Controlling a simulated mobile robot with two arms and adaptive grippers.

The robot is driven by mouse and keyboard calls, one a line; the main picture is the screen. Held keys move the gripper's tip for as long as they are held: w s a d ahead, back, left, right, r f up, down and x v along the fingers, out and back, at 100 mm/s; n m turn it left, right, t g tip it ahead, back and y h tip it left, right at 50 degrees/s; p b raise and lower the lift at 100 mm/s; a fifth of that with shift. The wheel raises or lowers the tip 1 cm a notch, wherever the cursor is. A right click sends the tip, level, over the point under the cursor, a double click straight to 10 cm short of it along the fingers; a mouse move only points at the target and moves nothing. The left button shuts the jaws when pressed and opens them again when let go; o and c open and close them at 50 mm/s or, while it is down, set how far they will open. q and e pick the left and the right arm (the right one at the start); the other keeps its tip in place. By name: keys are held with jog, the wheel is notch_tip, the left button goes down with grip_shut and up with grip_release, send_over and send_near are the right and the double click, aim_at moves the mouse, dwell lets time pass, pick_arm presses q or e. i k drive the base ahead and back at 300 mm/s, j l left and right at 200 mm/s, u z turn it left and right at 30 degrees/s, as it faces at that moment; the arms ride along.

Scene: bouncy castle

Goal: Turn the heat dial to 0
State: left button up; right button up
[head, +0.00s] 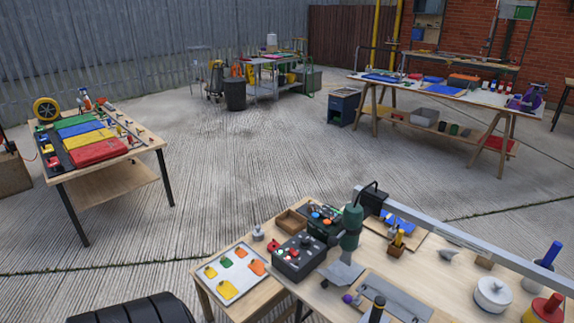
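A dark control box (299,257) with several small knobs or buttons on its top, some red and some pale, sits on the wooden workbench (435,290) at the lower middle. A second dark panel (322,219) with red, orange and blue round parts lies just behind it. I cannot tell which of these parts is the heat dial, and no dial markings are readable. Neither of my grippers shows in the head view.
A green machine (350,228) stands right of the control box. A tray of coloured shapes (235,273) lies on the bench's left end. A white pot (493,294) and a red container (545,309) stand at right. Open concrete floor (230,180) lies behind the bench.

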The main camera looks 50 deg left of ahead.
aim_at(305, 243)
jog(key=u, duration=1.55)
